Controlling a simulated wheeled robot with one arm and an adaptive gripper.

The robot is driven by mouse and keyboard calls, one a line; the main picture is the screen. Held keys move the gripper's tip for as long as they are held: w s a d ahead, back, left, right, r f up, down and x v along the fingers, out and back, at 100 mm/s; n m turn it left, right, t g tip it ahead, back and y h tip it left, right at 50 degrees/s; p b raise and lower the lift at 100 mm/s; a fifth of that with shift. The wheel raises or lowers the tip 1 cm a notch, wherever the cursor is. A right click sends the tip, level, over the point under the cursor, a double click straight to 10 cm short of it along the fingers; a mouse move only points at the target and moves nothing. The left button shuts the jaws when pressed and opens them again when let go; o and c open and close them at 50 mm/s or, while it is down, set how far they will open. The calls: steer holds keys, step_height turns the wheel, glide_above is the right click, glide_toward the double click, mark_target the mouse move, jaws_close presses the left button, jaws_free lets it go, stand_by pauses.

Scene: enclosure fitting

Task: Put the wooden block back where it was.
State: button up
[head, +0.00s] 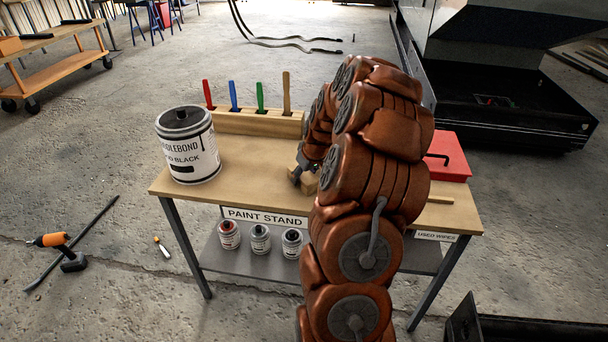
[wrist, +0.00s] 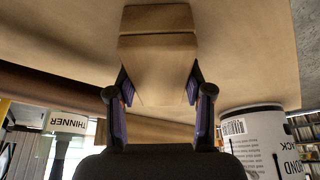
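The wooden block (wrist: 158,62) is pale wood and sits between the two fingers of my gripper (wrist: 160,88) in the wrist view. The purple finger pads lie against its two sides, so my gripper is shut on it. In the head view the block (head: 308,186) shows only partly, low over the tabletop. My arm hides its right side and much of my gripper (head: 302,174). I cannot tell whether the block touches the table. The paint stand table (head: 245,190) has a wooden top.
A large paint can (head: 188,150) stands at the table's left. A wooden rack (head: 245,122) with several coloured handles lies along the back edge. A red box (head: 448,160) is at the right. Small cans stand on the lower shelf (head: 262,262). The tabletop's front left is clear.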

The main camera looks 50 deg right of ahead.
steer(key=o, duration=0.4)
steer(key=d+v, duration=0.1)
steer(key=v, duration=1.1)
steer(key=s+a+r+n+g+y, duration=0.1)
steer(key=s+a+g, duration=0.15)
steer(key=a, duration=1.05)
steer(key=s+a+r+n+g+y, duration=0.1)
steer(key=s+a, duration=0.2)
steer(key=a, duration=1)
steer(key=s+a+f+g, duration=0.1)
steer(key=s+a, duration=0.2)
steer(key=s, duration=0.4)
steer(key=s+a+g, duration=0.1)
steer(key=s+a, duration=0.3)
steer(key=s, duration=0.3)
steer(key=s+a+f+g+h, duration=0.1)
steer(key=s+a, duration=0.3)
steer(key=s, duration=0.2)
steer(key=shift+s+a+f+g+b, duration=0.25)
steer(key=shift+s+f+g+b, duration=0.05)
steer(key=shift+s+g, duration=0.1)
